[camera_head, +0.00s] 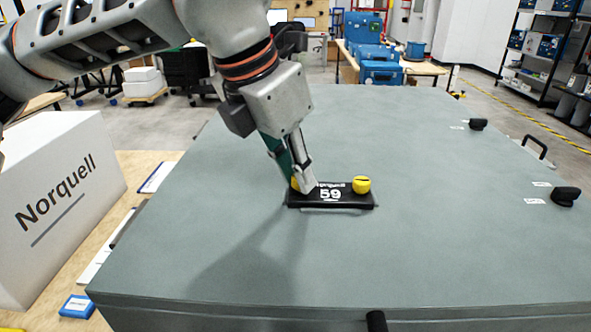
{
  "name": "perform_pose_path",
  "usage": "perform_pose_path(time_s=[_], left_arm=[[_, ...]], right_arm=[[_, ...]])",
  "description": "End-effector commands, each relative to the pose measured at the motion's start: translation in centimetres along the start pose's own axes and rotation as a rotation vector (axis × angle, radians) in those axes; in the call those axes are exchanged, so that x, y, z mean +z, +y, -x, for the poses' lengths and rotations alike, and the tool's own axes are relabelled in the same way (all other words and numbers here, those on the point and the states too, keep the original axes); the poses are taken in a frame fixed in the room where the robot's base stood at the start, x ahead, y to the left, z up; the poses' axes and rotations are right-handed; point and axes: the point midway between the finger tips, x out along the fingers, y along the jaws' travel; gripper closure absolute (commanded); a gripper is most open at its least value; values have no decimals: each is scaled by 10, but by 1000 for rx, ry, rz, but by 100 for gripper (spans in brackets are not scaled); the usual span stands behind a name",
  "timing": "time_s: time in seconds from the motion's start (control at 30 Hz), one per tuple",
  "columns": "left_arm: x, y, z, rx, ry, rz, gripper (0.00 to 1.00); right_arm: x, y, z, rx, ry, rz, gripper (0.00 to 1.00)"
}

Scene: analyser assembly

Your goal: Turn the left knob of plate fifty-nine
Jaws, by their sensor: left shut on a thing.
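Plate fifty-nine (331,201) is a black plate marked "59" lying on the grey-green top of a large cabinet. Its right knob (361,185) is yellow with a dark slot and stands free. Its left knob (294,184) is yellow and mostly hidden behind my left gripper. My left gripper (302,187) reaches down from the upper left, tilted, with its fingers shut on the left knob at the plate's left end. My right gripper is not in view.
The cabinet top (450,240) is wide and mostly clear. Black knobs (565,196) and (478,124) are on its right side, with a black handle (535,146) nearby. A white Norquell box (60,200) stands at left. A small blue box (77,306) lies at lower left.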

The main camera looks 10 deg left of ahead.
Motion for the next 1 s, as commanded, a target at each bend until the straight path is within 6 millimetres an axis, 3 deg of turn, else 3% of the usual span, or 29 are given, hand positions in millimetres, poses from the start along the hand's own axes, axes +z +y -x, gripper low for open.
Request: perform_pose_path(time_s=[0.03, 0.07, 0.1, 0.57, 1.0], left_arm=[[0, 0, 0, 0, -1, 0, 100], [0, 0, 0, 0, -1, 0, 75], [0, 0, 0, 0, -1, 0, 66], [1, 0, 8, 1, -3, 0, 66], [1, 0, 90, 2, -4, 1, 66]], right_arm=[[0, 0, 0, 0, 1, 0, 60], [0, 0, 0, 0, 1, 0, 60], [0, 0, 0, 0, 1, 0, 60], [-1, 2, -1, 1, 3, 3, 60], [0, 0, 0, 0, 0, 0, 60]])
